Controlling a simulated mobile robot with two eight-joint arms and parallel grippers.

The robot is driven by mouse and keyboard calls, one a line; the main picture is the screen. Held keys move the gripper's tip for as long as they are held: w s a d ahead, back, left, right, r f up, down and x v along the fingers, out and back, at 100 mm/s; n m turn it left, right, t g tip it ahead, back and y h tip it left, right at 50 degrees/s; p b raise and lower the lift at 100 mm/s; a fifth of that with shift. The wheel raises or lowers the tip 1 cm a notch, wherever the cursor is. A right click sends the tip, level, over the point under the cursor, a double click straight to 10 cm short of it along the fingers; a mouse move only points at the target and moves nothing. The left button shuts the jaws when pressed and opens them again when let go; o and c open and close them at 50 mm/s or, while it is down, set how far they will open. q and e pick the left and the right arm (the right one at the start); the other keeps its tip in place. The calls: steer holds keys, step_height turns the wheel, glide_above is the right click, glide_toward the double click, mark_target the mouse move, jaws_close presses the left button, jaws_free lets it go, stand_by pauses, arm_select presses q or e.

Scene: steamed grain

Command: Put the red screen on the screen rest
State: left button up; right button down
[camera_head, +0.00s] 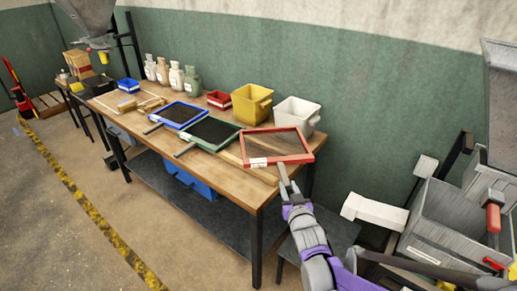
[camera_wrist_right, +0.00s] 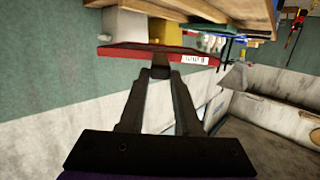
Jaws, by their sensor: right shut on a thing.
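The red screen (camera_head: 285,162) is a red rectangular frame with a white label on its near edge, over the right end of the wooden table. My right gripper (camera_head: 284,172) is shut on its near edge. In the right wrist view the red screen (camera_wrist_right: 140,54) shows nearly edge-on at the tips of my right gripper (camera_wrist_right: 160,73). It looks raised off the tabletop, but I cannot tell the gap. I cannot pick out the screen rest with certainty. My left gripper is not in view.
A green screen (camera_head: 226,145) and a blue screen (camera_head: 167,124) lie left of the red one on the table (camera_head: 222,182). Yellow (camera_head: 248,106) and white (camera_head: 297,115) bins stand behind it. A red tray (camera_head: 219,99), several jars and wooden pieces (camera_head: 153,104) are farther left.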

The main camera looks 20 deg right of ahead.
steer(key=shift+w, duration=0.25)
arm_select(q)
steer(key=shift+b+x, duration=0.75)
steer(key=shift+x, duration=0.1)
arm_select(e)
step_height(320, 180, down, 10)
steer(key=shift+w, duration=0.25)
steer(key=shift+d, duration=0.1)
steer(key=c, duration=0.6)
jaws_free()
steer(key=shift+r, duration=0.1)
